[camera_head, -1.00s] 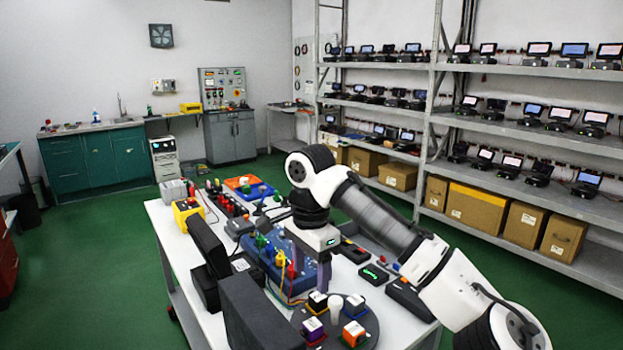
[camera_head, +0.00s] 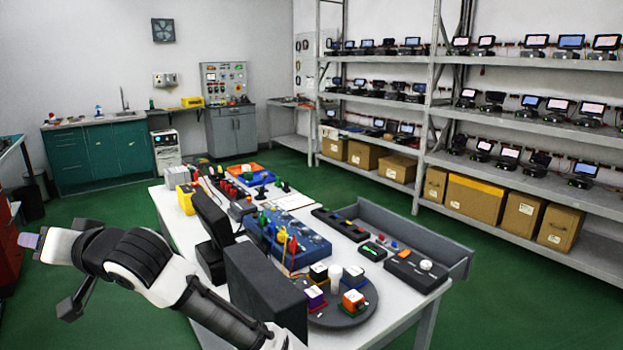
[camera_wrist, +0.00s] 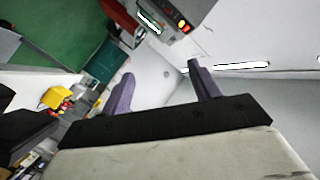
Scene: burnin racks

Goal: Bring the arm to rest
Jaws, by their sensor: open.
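My arm reaches across the lower left of the head view, off the left side of the table. My gripper (camera_head: 30,240) is at the far left edge of that view, in the air. Only a small purple piece of its fingers shows there. In the wrist view, the two purple fingers of my gripper (camera_wrist: 163,87) stand wide apart. Nothing is between them, so it is open and empty. Behind them is a tilted view of the room.
The white table (camera_head: 405,325) carries a blue station (camera_head: 315,245), a round dark turntable (camera_head: 352,315) with small cubes, and dark upright panels (camera_head: 262,300). My arm passes close in front of the panels. Shelves (camera_head: 575,190) stand at right, a red cabinet (camera_head: 8,255) at left.

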